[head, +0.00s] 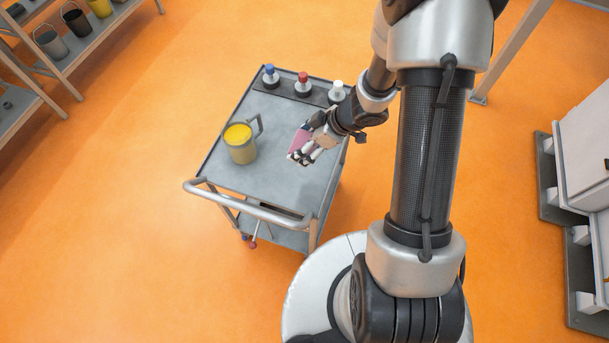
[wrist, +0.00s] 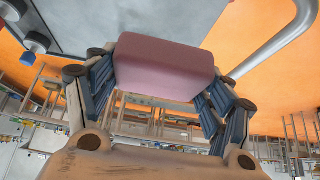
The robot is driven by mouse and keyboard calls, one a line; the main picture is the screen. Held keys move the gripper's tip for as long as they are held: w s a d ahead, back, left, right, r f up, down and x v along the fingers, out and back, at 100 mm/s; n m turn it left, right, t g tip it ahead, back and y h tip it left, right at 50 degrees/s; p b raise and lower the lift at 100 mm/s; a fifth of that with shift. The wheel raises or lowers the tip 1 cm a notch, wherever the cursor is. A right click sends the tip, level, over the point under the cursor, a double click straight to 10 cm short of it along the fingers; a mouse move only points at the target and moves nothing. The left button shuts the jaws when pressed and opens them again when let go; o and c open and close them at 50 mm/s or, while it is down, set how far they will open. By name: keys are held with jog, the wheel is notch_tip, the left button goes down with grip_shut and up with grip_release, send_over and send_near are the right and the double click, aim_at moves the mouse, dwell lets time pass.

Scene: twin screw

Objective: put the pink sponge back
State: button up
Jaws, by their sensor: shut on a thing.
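The pink sponge (wrist: 165,65) is a block with rounded edges, held between the two fingers of my gripper (wrist: 163,82) in the wrist view. In the head view the sponge (head: 299,142) shows as a small pink patch, partly hidden by my gripper (head: 302,156). My gripper is shut on it over the right side of the grey cart top (head: 265,180). I cannot tell whether the sponge touches the cart top.
A dark rack (head: 285,90) at the cart's back holds blue-, red- and white-topped items. A rail handle (head: 250,208) runs along the near edge. The cart's front middle is clear.

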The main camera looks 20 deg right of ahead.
notch_tip(320, 180, down, 18)
jog(key=b, duration=0.7)
jog(key=shift+r+b, duration=0.2)
jog(key=shift+b, duration=0.2)
jog(key=shift+f, duration=0.15)
jog(key=o, duration=1)
